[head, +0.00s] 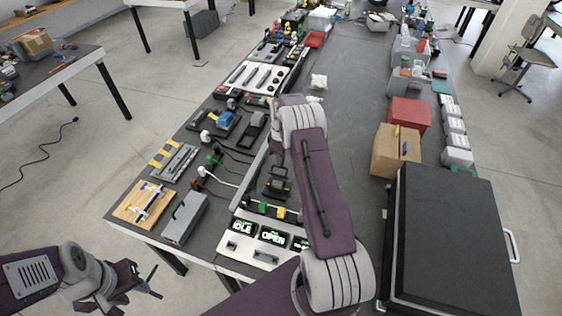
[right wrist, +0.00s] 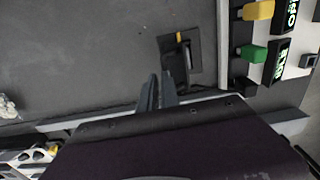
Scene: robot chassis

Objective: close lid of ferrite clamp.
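The ferrite clamp appears to be the small black device (head: 278,186) on the dark table, left of my right arm in the head view. An upright frame-like part, seemingly its raised lid, stands at its back. In the right wrist view it is the black piece on a dark plate (right wrist: 187,62), with a small yellow part. My right gripper (right wrist: 159,76) has its fingertips close together, just left of the clamp in that view, with nothing seen between them. In the head view my arm hides it. My left gripper (head: 155,280) is open and empty, off the table's near left corner.
A panel with lit displays (head: 271,237) and green and yellow plugs (head: 265,208) stands close on the near side. A grey rail runs left of the clamp. A black case (head: 450,240) and cardboard box (head: 394,152) stand right.

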